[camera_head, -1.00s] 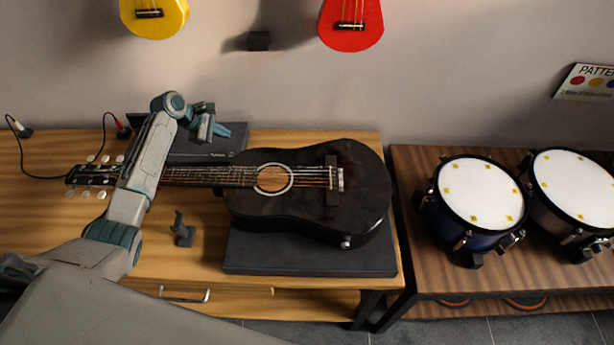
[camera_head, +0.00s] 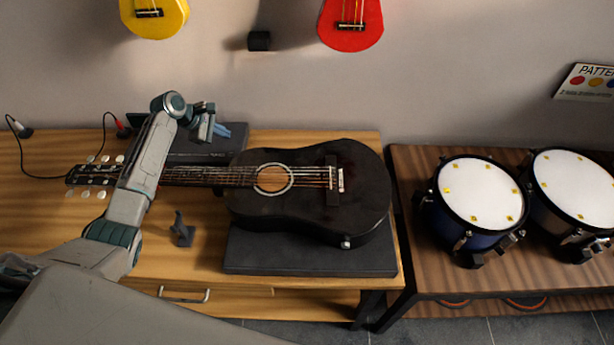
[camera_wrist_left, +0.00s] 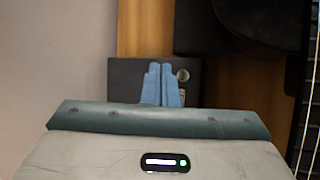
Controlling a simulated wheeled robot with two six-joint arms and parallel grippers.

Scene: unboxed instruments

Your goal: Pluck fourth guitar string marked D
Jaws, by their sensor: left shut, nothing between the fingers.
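A black acoustic guitar (camera_head: 310,212) lies on its back on a dark flat stand on the wooden table, neck to the left. Its strings (camera_head: 215,177) run along the neck over the sound hole to the bridge; no letter marks can be read on them. My left gripper (camera_head: 221,130) is behind the neck, apart from the strings, above a dark box. In the left wrist view the blue fingers (camera_wrist_left: 161,84) are together and empty, and a strip of the strings (camera_wrist_left: 314,95) shows at the right edge. The right gripper is not seen.
The dark box (camera_head: 232,150) sits behind the neck. A small black stand (camera_head: 182,232) is in front of it. Blue drums (camera_head: 480,195) stand on a table to the right. A yellow (camera_head: 155,17) and a red (camera_head: 350,25) ukulele-like instrument hang on the wall.

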